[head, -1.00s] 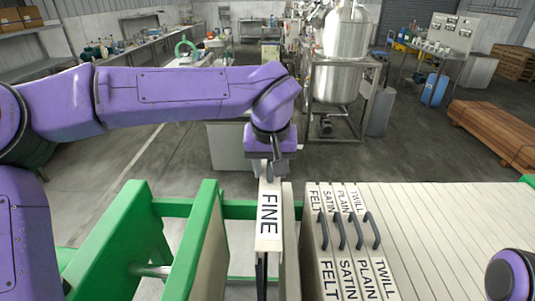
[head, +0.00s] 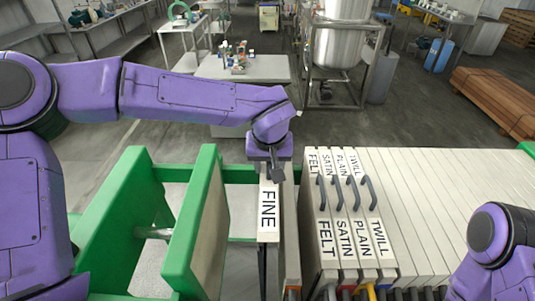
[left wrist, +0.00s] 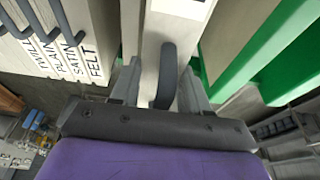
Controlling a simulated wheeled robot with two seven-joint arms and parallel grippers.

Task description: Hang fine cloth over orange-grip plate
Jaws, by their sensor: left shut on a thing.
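The fine cloth (head: 268,212) is a pale narrow panel marked FINE, upright in the gap between the green press head and the plate stack. My left gripper (head: 270,178) is above its top, shut on its dark handle. The handle (left wrist: 166,75) shows between the fingers in the left wrist view. An orange-yellow grip (head: 371,292) shows small at the bottom edge of the head view, below the PLAIN cloth; its plate is mostly hidden. My right arm enters at lower right; its gripper is out of view.
Cloths marked FELT (head: 325,228), SATIN (head: 342,232), PLAIN (head: 361,236) and TWILL (head: 380,238) stand close together, with dark handles. Several bare plates (head: 455,190) continue right. A pale plate (head: 290,240) stands right beside FINE. The green head (head: 207,185) is at left.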

